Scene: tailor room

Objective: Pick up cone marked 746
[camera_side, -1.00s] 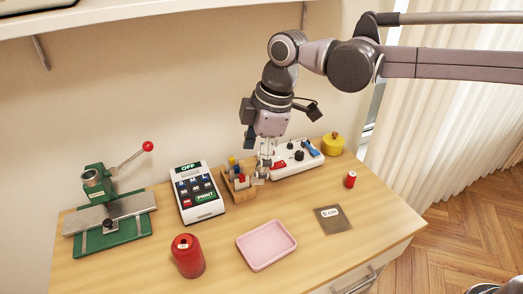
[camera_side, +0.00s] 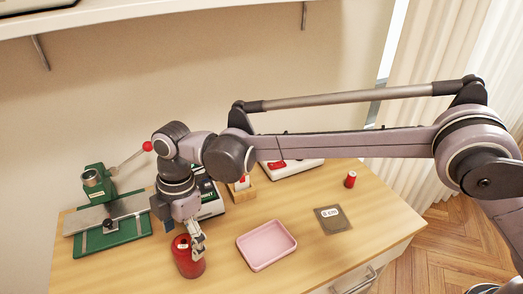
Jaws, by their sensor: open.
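A red cone (camera_side: 187,262) stands upright at the front left of the table. A small pale label is on its top, too small to read here. My gripper (camera_side: 194,240) is open, pointing down at the top of the cone, with its fingers over the cone's right upper side. I cannot tell whether the fingers touch it. The arm and gripper hide part of the cone's top.
A pink tray (camera_side: 266,262) lies right of the cone. A green press (camera_side: 112,239) stands at the left, close to my wrist. A label printer (camera_side: 210,208) is partly hidden behind my arm. A small red spool (camera_side: 350,180) and a grey card (camera_side: 333,219) lie right.

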